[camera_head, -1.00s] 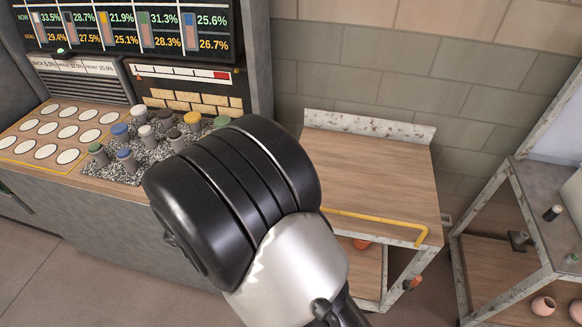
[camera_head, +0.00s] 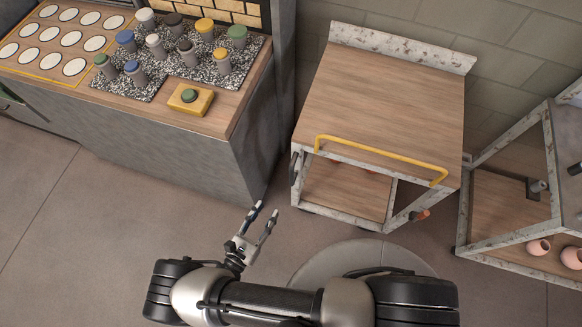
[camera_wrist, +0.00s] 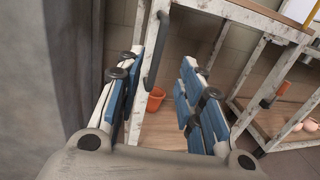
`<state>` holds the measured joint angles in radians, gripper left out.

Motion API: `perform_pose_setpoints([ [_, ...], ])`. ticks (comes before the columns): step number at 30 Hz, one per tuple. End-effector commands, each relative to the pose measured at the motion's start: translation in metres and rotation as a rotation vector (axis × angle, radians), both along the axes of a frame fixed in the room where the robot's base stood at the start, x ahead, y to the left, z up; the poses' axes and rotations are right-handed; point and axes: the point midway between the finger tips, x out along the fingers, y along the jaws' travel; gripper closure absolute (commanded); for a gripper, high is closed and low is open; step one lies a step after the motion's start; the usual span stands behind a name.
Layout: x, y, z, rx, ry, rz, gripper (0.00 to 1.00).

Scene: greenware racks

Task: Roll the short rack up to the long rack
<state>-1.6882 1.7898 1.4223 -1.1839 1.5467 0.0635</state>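The short rack (camera_head: 385,100) stands in the middle of the head view, with a wooden top, whitish worn frame, yellow bar (camera_head: 380,158) along its front edge and a lower shelf. A dark upright handle (camera_head: 296,168) is on its left front post; it also shows in the wrist view (camera_wrist: 157,48). The long rack (camera_head: 512,236) stands to its right, with a gap between them. My gripper (camera_head: 264,212) is open and empty, low in front of the short rack's left front corner. In the wrist view the handle appears between the open fingers (camera_wrist: 158,85), beyond them.
A grey counter (camera_head: 180,150) with glaze jars and a yellow button box (camera_head: 190,98) stands close on the left. A tiled wall is behind the racks. Pink pots (camera_head: 539,246) sit on the long rack's lower shelf. The floor in front is clear.

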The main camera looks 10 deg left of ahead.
Motion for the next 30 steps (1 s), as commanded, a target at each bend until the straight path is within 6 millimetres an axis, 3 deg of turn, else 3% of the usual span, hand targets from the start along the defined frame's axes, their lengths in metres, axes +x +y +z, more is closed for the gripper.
perform_pose_setpoints([
  [18, 0.122, -0.036, -0.001, 0.001, 0.003, -0.010, 0.65],
  [24, 0.149, -0.043, 0.000, 0.002, 0.002, -0.007, 0.65],
  [30, 0.159, -0.045, 0.000, 0.001, 0.002, -0.004, 0.65],
])
